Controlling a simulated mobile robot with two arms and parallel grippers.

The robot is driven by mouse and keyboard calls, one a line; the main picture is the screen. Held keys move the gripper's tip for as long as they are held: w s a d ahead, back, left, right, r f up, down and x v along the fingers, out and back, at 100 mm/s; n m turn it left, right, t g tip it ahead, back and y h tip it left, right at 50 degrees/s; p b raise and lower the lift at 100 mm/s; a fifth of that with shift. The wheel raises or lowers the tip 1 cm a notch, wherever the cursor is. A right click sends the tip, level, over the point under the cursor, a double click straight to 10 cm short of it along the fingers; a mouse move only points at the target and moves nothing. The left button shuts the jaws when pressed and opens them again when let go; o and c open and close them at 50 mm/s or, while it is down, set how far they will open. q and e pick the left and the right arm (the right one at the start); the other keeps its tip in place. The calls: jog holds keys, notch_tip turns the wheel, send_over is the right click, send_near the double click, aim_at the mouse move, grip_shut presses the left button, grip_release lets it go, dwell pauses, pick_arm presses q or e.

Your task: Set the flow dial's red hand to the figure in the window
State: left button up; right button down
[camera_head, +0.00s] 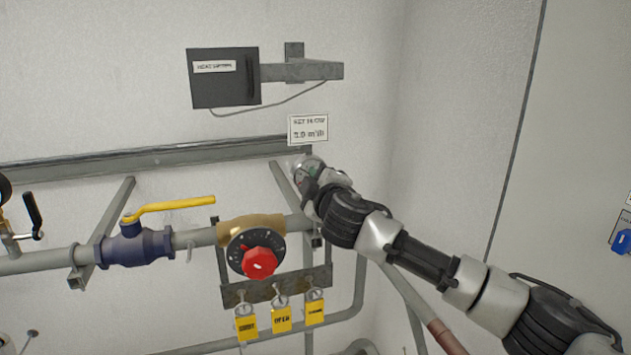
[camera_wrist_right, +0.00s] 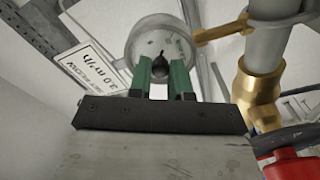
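My right gripper (camera_wrist_right: 161,78) shows two green fingers against a round, pale grey dial-like piece (camera_wrist_right: 141,45) in the right wrist view. A small dark part sits at its middle, between the fingertips; I cannot tell if they grip it. No red hand can be made out on it. In the head view my right gripper (camera_head: 310,178) is above the pipe, largely hidden by its own arm. A white card (camera_head: 308,128) on the wall above reads what looks like 3.0 m³/h; it also shows tilted in the right wrist view (camera_wrist_right: 92,78). My left gripper is not in view.
A black scale with a red knob (camera_head: 260,263) is on a brass valve (camera_head: 240,226) beside my gripper. A blue valve with a yellow lever (camera_head: 170,206) is further left. Yellow tags (camera_head: 281,319) hang below. A dark box (camera_head: 222,88) is on the wall.

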pick_arm(q)
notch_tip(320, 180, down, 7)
jog(key=b, duration=0.6)
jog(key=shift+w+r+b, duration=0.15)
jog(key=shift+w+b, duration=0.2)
jog(key=shift+b, duration=0.05)
pick_arm(e)
jog(key=shift+w+f+m, duration=0.1)
jog(key=shift+m, duration=2.95)
jog(key=shift+f+m, duration=0.1)
jog(key=shift+m, duration=2.95)
jog(key=shift+d, duration=0.1)
jog(key=c, duration=1.1)
grip_release()
jog(key=shift+o, duration=0.2)
jog(key=shift+r, duration=0.1)
pick_arm(q)
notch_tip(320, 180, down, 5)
jog(key=b, duration=0.5)
pick_arm(e)
jog(key=v, duration=1)
jog(key=shift+s, duration=0.35)
